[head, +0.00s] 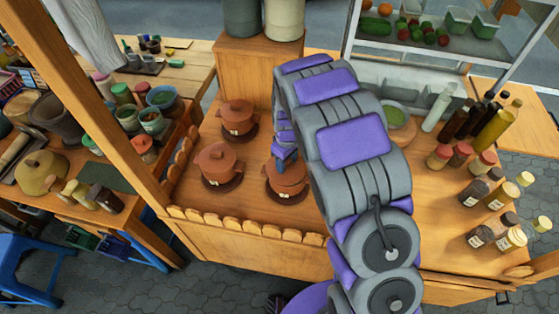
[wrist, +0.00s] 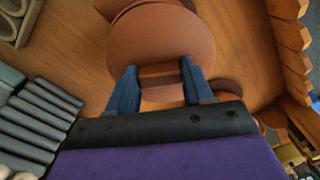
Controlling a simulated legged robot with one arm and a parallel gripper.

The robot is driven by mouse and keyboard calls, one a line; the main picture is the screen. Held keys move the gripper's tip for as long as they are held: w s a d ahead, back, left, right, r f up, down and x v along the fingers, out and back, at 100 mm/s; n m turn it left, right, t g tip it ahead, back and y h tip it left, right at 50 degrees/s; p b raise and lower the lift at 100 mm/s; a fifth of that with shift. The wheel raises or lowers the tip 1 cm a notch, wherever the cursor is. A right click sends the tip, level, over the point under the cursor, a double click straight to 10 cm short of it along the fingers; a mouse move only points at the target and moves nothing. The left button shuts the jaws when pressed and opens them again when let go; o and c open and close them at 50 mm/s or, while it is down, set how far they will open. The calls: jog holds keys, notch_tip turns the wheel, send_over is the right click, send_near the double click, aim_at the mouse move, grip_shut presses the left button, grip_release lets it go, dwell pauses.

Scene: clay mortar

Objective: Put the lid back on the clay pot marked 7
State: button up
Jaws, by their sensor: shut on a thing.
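My gripper (wrist: 158,88), with blue fingers, is shut on the handle of a round brown clay lid (wrist: 160,45). In the head view my gripper (head: 284,156) is at the top of the right-hand clay pot (head: 286,190), partly hidden by my arm. The held lid appears over that pot; I cannot tell whether it rests on the rim. Two more clay pots with lids on stand nearby, one to the left (head: 217,166) and one at the back (head: 237,118). The pots have small pale tags, too small to read.
The pots stand on dark round coasters on a wooden counter (head: 190,196) with a low scalloped front edge (head: 245,227). A wooden post (head: 110,110) rises at left. A wooden box (head: 252,75) stands behind the pots. Bottles and jars (head: 480,160) crowd the right.

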aim_at(295, 167)
jog(key=shift+d, duration=0.35)
jog(key=shift+a+f, duration=0.1)
jog(key=shift+a, duration=1.25)
jog(key=shift+d+r, duration=0.2)
jog(key=shift+d, duration=2.3)
jog(key=shift+a+f, duration=0.15)
jog(key=shift+a, duration=0.8)
jog(key=shift+d, duration=0.1)
jog(key=shift+a+f, duration=0.15)
jog(key=shift+a, duration=0.6)
jog(key=shift+d, duration=0.4)
